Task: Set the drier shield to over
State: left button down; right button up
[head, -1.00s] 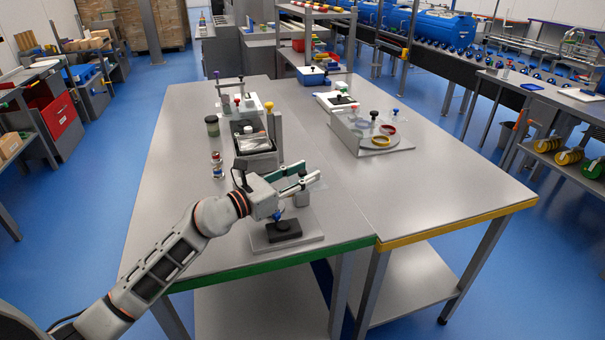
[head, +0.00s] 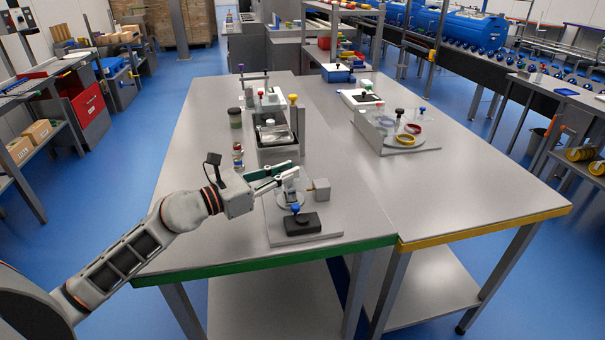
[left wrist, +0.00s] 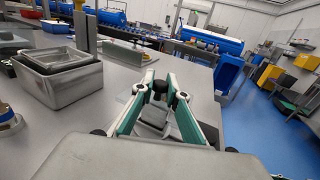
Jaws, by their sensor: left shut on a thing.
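The drier stands on a light grey base plate (head: 279,236) at the near end of the left table, with a black block (head: 302,223) and a blue knob (head: 295,208). A clear piece, apparently the shield (head: 284,201), shows behind the blue knob; its exact tilt is hard to tell. My left gripper (head: 292,169) reaches in from the left above it. In the left wrist view the green-padded fingers (left wrist: 157,88) converge on a small black knob, with a clear framed panel below. The fingers partly hide the shield. My right gripper is not in view.
A grey box (head: 321,189) stands right of the shield. Behind are a metal tub (head: 277,155), a small bottle (head: 238,155) and a dark jar (head: 235,117). A tray with coloured rings (head: 405,140) sits on the right table. The right table's front is clear.

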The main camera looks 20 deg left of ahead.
pick_arm(q)
jog(key=shift+a, duration=0.1)
jog(key=c, duration=2)
grip_release()
jog(key=shift+a, duration=0.1)
jog(key=shift+s, duration=0.1)
jog(key=v, duration=1.2)
jog(key=shift+f, duration=0.1)
